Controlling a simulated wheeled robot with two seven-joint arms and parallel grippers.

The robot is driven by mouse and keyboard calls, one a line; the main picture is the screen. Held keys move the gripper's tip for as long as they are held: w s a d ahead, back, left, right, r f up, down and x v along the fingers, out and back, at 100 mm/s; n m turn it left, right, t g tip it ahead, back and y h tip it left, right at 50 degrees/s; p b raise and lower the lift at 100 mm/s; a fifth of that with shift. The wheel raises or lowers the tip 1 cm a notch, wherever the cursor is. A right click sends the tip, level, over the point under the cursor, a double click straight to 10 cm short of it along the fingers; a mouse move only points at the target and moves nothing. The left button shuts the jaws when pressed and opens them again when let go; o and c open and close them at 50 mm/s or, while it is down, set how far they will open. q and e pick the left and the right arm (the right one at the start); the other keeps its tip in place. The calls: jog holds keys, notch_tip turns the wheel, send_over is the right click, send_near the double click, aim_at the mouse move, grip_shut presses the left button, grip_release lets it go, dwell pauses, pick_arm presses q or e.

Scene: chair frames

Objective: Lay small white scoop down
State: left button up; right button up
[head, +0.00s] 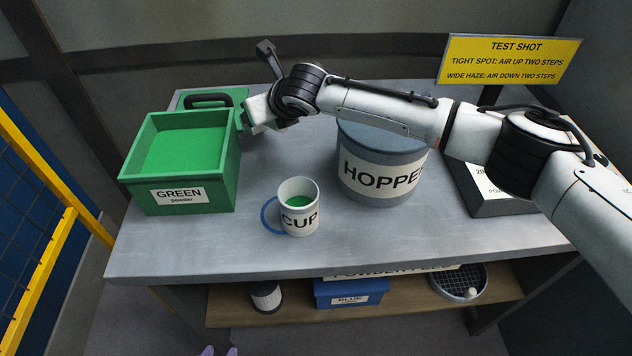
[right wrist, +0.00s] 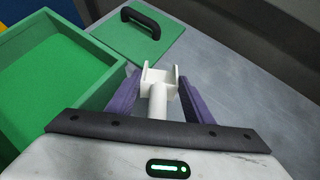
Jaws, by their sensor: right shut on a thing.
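My right gripper (right wrist: 158,98) is shut on the small white scoop (right wrist: 157,108), with purple fingers on both sides of its handle. The scoop's square, open bowl points away from the wrist, and I see no powder in it. It is beside the green powder box (right wrist: 82,98), over the grey table; whether it touches the table I cannot tell. In the head view my right arm hides the scoop.
The box's green lid (head: 236,96) with a black handle lies behind it. A cup (head: 300,190) with green powder stands in front of the hopper (head: 381,165). A dark grey device (head: 490,190) stands right. The table's front middle (head: 330,255) is clear.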

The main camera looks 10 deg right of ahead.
jog(key=shift+f, duration=0.4)
jog(key=shift+f, duration=0.15)
jog(key=shift+f+b, duration=0.35)
jog(key=shift+f, duration=0.55)
jog(key=o, duration=1.2)
jog(key=shift+o, duration=0.2)
jog(key=shift+s, duration=0.1)
jog(key=v, duration=1)
jog(key=shift+r, duration=0.15)
